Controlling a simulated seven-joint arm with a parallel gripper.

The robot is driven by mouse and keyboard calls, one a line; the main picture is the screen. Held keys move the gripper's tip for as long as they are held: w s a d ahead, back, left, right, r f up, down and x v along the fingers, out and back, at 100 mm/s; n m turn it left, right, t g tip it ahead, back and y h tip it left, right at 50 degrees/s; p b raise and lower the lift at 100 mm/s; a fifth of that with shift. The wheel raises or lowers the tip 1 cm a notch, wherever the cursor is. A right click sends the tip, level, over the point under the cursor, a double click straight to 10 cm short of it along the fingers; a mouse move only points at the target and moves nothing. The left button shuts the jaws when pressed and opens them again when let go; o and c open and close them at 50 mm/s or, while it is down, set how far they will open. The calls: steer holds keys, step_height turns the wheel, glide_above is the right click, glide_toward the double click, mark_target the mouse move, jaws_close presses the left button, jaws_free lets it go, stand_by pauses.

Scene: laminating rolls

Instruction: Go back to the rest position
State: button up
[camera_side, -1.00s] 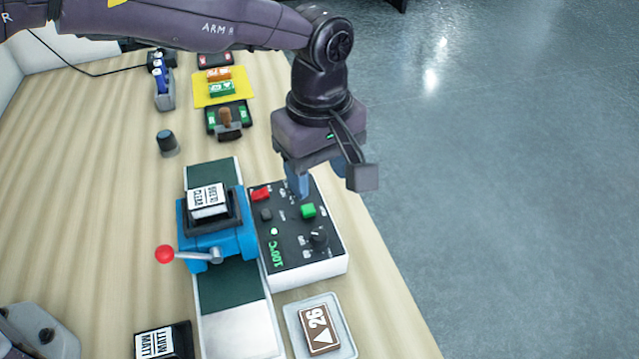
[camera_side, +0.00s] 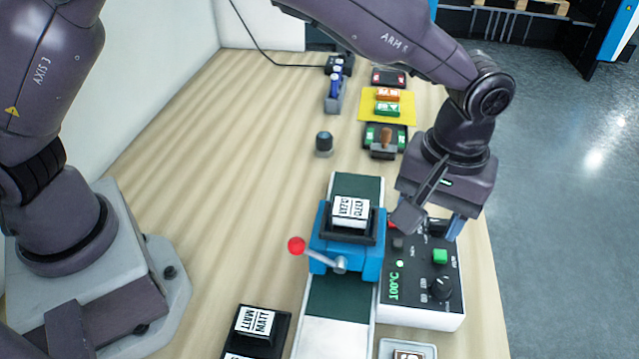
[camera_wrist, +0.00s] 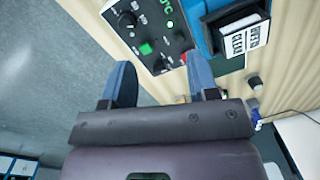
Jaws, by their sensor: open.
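My gripper (camera_side: 455,226) is open and empty, hanging over the back right corner of the control box (camera_side: 423,316). Its two blue fingers show apart in the wrist view (camera_wrist: 162,80), with nothing between them. The gap between fingers and box is hard to judge. The box shows a lit green 100°C display (camera_side: 394,286), a green button (camera_side: 440,256) and a black knob (camera_side: 441,287). A red button (camera_wrist: 184,58) shows in the wrist view and is mostly hidden behind my wrist in the side view.
Left of the box stands a blue laminating unit (camera_side: 318,240) with a red-tipped lever (camera_side: 297,245) and a white-labelled block (camera_side: 350,211). A dark knob-like piece (camera_side: 324,143) stands behind. A yellow mat (camera_side: 370,104) lies at the back. Open floor (camera_side: 560,220) lies right of the table.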

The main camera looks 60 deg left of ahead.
steer(key=s+a+r+m+t, duration=0.2)
steer(key=s+a+r, duration=0.3)
steer(key=a, duration=0.3)
steer(key=s+a+r+m+t, duration=0.1)
steer(key=s+a+r+t, duration=0.1)
steer(key=s+a+r, duration=0.3)
steer(key=s+a+r+m+t, duration=0.2)
steer(key=s+a+r, duration=0.4)
steer(key=s+a, duration=0.3)
steer(key=a, duration=0.4)
steer(key=shift+m, duration=0.3)
steer(key=shift+s, duration=0.1)
